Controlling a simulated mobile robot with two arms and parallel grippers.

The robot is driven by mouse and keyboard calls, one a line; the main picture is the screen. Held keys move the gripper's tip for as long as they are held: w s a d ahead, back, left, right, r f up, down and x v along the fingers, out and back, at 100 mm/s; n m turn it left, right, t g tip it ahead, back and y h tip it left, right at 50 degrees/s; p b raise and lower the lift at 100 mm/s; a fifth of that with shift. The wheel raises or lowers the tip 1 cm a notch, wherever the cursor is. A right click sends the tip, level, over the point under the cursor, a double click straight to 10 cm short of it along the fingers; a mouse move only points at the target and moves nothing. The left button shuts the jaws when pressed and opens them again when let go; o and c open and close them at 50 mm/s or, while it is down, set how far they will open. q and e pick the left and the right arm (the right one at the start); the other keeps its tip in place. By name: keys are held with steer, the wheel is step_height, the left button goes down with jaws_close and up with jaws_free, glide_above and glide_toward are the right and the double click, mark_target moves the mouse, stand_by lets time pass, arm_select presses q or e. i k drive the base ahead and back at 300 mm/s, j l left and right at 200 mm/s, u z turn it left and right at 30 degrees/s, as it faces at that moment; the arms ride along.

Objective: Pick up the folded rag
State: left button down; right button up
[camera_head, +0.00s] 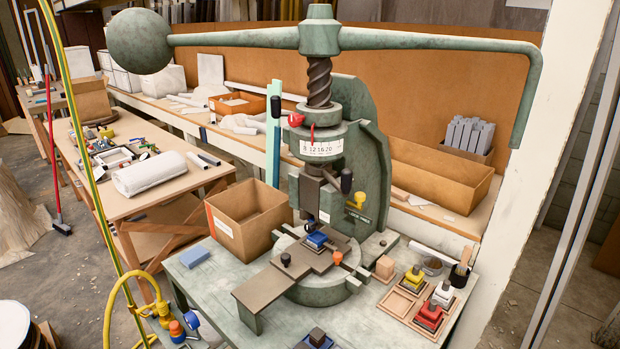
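A small blue folded rag (194,257) lies flat on the pale press table (215,285), near its left edge. It is left of the open cardboard box (250,215) and apart from it. Nothing covers the rag. Neither of my grippers shows in the head view.
The green fly press (368,170) stands mid-table, its long handle (440,42) and ball weight (140,41) reaching across above. A dark plate (262,293) juts out right of the rag. Small trays with coloured blocks (428,316) sit at right. A yellow hose (110,310) rises left of the table.

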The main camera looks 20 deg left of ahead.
mark_target(196, 254)
steer(key=u, duration=1.35)
